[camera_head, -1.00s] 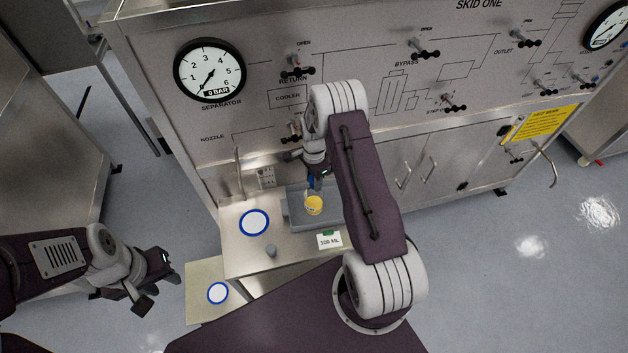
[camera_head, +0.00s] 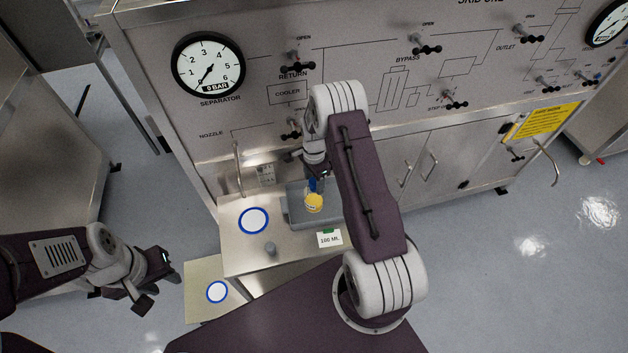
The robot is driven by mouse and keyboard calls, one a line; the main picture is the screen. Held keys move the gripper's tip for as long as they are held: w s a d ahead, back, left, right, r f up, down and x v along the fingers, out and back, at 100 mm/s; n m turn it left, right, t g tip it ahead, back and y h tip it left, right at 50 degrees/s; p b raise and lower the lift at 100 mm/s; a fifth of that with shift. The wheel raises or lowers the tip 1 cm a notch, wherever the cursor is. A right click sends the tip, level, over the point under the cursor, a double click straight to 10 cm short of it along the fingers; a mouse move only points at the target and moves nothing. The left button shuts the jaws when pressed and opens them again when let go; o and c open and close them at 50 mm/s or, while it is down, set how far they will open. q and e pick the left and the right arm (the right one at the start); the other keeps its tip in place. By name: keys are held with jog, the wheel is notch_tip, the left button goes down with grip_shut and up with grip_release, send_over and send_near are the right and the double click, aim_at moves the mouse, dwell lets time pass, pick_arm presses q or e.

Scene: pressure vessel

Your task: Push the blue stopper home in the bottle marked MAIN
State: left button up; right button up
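A small yellow item (camera_head: 313,203), perhaps the bottle, is in the grey tray (camera_head: 298,215) on the steel shelf. A small blue part (camera_head: 313,185), perhaps the stopper, shows just above it. I cannot read the word MAIN anywhere. My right gripper (camera_head: 317,178) points down at the blue part from above. Its fingers are small and partly hidden by my arm, so I cannot tell whether they hold the blue part or how deep it sits. My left gripper (camera_head: 160,281) hangs empty at the lower left, fingers apart, away from the shelf.
A "100 ML" card (camera_head: 329,239) stands in front. Another blue-rimmed disc (camera_head: 217,292) lies on a lower pale surface. The valve panel (camera_head: 270,130) rises behind.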

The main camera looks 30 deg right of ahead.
aim_at(314, 181)
jog(key=shift+r, duration=0.1)
notch_tip(314, 181, up, 8)
jog(key=b, duration=0.2)
jog(key=shift+b, duration=0.35)
jog(key=shift+r, duration=0.45)
jog(key=shift+f, duration=0.1)
